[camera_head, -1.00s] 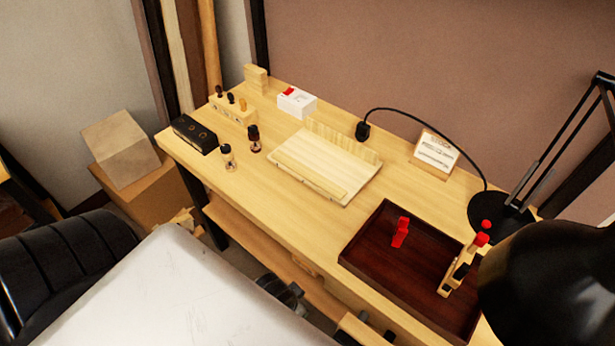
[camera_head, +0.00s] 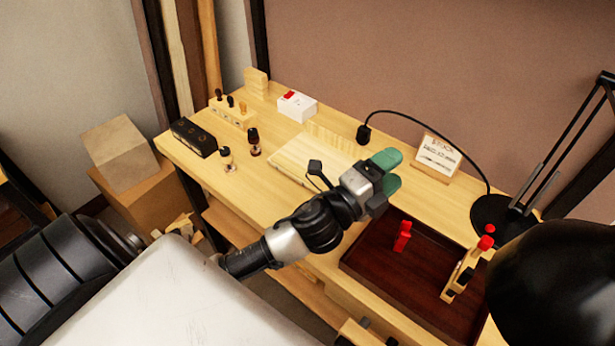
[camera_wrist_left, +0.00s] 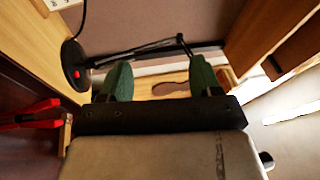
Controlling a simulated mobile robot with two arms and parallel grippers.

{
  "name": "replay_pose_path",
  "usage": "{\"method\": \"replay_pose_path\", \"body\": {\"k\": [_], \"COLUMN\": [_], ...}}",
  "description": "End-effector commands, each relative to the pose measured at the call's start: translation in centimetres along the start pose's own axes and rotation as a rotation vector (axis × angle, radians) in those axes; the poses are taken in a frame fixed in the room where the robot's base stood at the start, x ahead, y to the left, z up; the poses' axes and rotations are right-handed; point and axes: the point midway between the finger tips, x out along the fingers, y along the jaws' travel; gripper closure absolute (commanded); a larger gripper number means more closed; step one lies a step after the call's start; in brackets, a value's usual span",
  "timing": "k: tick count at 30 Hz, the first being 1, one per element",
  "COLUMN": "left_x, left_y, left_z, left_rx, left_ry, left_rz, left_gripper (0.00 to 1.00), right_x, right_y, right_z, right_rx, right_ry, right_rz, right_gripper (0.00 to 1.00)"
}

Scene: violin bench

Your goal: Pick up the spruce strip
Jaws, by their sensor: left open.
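A pale wooden board (camera_head: 290,153) lies near the middle of the bench in the head view, with a low pale upright piece (camera_head: 330,134) along its back. The pale strip along the board's front edge, which looks like the spruce strip, is mostly hidden behind my left arm now. My left gripper (camera_head: 394,170), with green fingers, is open and empty, above the bench to the right of the board. Its open fingers also show in the left wrist view (camera_wrist_left: 160,80), with no strip between them. My right gripper is in neither view.
A dark red tray (camera_head: 365,262) with red-tipped clamps (camera_head: 402,236) lies at the front right. A black lamp (camera_head: 500,215) stands beyond it. A white box (camera_head: 297,106), a card (camera_head: 438,155), small bottles (camera_head: 254,142) and a black case (camera_head: 194,137) stand around the board.

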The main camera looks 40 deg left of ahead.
Motion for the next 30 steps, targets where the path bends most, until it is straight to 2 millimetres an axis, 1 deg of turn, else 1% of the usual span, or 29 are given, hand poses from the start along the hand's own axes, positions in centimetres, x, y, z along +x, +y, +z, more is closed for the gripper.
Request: {"method": "replay_pose_path", "body": {"k": [1, 2, 3, 4, 5, 6, 8, 9, 11, 12, 14, 15, 17, 18, 21, 24, 25, 28, 30], "left_x": [1.4, 1.9, 2.3, 2.5, 2.5, 2.5, 2.1, 1.7, 1.2, 0.7, 0.0, -0.4, -1.2, -1.7, -2.9, -3.8, -4.0, -4.5, -4.8], "left_y": [-1.5, -1.9, -2.2, -2.2, -2.0, -1.4, 0.0, 1.2, 3.0, 4.1, 5.4, 5.8, 6.0, 5.7, 4.5, 3.2, 3.0, 3.1, 4.1], "left_z": [-1.7, -2.8, -4.2, -5.1, -5.9, -6.7, -7.0, -6.6, -4.9, -3.2, 0.2, 2.7, 6.7, 9.1, 14.2, 17.3, 17.9, 18.9, 19.1], "left_rx": [0.184, 0.294, 0.443, 0.554, 0.665, 0.814, 1.032, 1.174, 1.378, 1.501, 1.659, 1.746, 1.839, 1.879, 1.924, 1.918, 1.913, 1.898, 1.895], "left_ry": [0.147, 0.237, 0.358, 0.449, 0.542, 0.665, 0.855, 0.983, 1.18, 1.314, 1.511, 1.636, 1.812, 1.917, 2.122, 2.249, 2.273, 2.319, 2.326], "left_rz": [-0.081, -0.123, -0.174, -0.209, -0.238, -0.271, -0.302, -0.309, -0.296, -0.27, -0.204, -0.147, -0.043, 0.03, 0.206, 0.334, 0.36, 0.405, 0.411], "left_gripper": [0.36, 0.36, 0.36, 0.36, 0.36, 0.36, 0.36, 0.36, 0.36, 0.36, 0.36, 0.36, 0.36, 0.36, 0.36, 0.36, 0.36, 0.36, 0.36], "right_x": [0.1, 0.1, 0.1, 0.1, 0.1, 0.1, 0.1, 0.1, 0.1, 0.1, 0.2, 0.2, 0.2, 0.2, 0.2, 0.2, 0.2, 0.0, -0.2], "right_y": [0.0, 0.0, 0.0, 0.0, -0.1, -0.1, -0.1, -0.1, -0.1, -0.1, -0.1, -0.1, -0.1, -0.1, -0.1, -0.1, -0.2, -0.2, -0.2], "right_z": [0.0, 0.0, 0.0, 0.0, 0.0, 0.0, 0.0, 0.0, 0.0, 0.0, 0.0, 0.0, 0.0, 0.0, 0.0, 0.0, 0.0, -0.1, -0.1], "right_rx": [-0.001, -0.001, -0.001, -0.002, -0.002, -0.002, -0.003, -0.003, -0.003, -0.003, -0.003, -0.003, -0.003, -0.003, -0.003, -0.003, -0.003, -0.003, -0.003], "right_ry": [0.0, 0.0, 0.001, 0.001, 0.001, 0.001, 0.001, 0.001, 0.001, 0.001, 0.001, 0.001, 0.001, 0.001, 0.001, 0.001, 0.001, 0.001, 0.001], "right_rz": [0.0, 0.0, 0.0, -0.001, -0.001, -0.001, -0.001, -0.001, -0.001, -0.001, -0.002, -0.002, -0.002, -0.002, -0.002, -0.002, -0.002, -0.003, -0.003], "right_gripper": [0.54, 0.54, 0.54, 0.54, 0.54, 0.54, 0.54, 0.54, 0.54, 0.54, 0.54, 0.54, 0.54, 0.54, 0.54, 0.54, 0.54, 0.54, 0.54]}}
